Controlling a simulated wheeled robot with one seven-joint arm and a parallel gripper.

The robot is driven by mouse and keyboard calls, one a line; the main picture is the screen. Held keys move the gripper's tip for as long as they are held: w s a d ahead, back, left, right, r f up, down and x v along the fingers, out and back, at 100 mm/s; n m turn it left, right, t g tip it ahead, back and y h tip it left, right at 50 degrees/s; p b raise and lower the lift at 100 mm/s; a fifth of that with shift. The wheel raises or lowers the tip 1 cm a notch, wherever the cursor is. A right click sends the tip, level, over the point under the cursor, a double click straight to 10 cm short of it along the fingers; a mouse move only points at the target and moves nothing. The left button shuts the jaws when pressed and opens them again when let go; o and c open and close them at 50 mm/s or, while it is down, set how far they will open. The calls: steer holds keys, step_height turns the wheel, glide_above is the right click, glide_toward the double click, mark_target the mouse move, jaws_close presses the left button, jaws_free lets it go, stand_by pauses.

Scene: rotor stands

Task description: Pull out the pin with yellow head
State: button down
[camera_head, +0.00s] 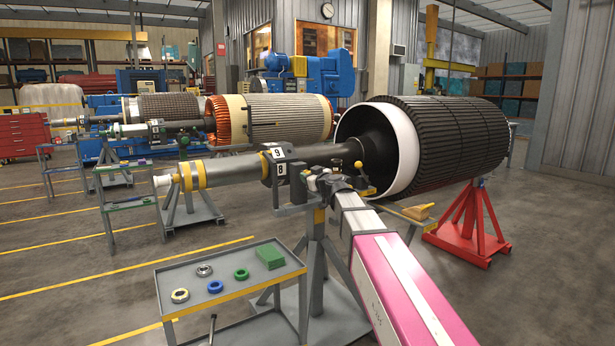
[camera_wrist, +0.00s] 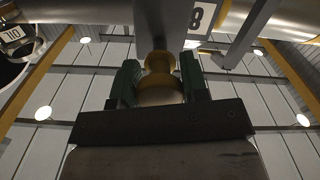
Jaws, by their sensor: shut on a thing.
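In the wrist view, the pin's yellow head (camera_wrist: 160,82) is rounded and sits between the two green fingers of my gripper (camera_wrist: 160,75). The fingers are shut on it from both sides. The pin's shaft is hidden, and a dark bar runs upward just beyond the head. In the head view, my gripper (camera_head: 337,184) is at the stand under the rotor shaft, just right of the plates marked 9 and 8 (camera_head: 278,161). The pin cannot be made out clearly there. The plate marked 8 (camera_wrist: 197,15) also shows in the wrist view.
The large dark rotor (camera_head: 455,140) lies on a red stand (camera_head: 470,222) at the right. A grey cart (camera_head: 220,311) with rings and a green block stands at the front left. More rotors stand behind. Open floor lies at the right.

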steer(key=c, duration=0.6)
jaws_free()
steer(key=shift+s+d, duration=0.1)
steer(key=shift+s, duration=0.1)
steer(key=v, duration=1.1)
steer(key=shift+w, duration=0.1)
